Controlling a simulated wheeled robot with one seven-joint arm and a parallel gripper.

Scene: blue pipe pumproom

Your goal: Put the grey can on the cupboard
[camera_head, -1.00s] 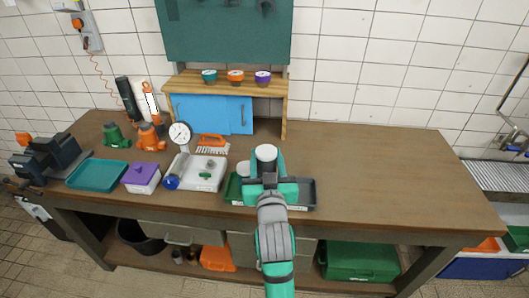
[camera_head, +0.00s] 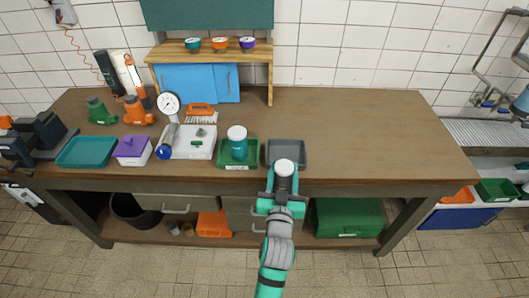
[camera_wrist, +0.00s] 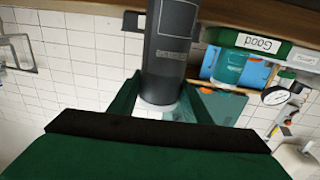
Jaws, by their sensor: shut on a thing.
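The grey can (camera_wrist: 172,45) is between my gripper's fingers (camera_wrist: 160,105) in the wrist view, and my gripper is shut on it. In the head view the can's white top (camera_head: 284,168) shows at my gripper (camera_head: 283,190), by the front edge of the bench and in front of the grey tray. The cupboard (camera_head: 265,70) stands at the back of the bench, left of my gripper. It has a wooden frame and blue sliding doors (camera_head: 200,84).
A green tray (camera_head: 222,165) marked "Good" holds a teal can (camera_head: 237,145). The grey tray (camera_head: 300,147) beside it looks empty. A dial gauge (camera_head: 169,106), brush (camera_head: 201,113) and jacks stand left. The right half of the bench (camera_head: 390,140) is clear.

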